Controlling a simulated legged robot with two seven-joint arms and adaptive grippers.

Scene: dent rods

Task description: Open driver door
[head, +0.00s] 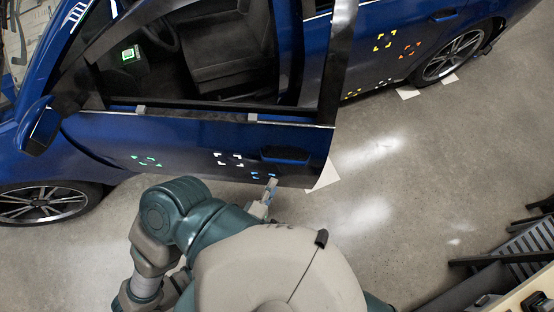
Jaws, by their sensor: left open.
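The blue driver door (190,135) of the car stands partly open, its rear edge swung out from the body. The door handle (286,155) is near that rear edge. My left gripper (271,183) is open and sits just below the handle, at the door's lower rear part. I cannot tell whether it touches the door. My right gripper is not in view.
Coloured bracket marks, such as the white one (228,159), dot the door. The blue rear door (385,50) is behind it. White paper pieces lie on the floor. A dark slatted rack (525,248) stands at lower right. The concrete floor (400,190) between is clear.

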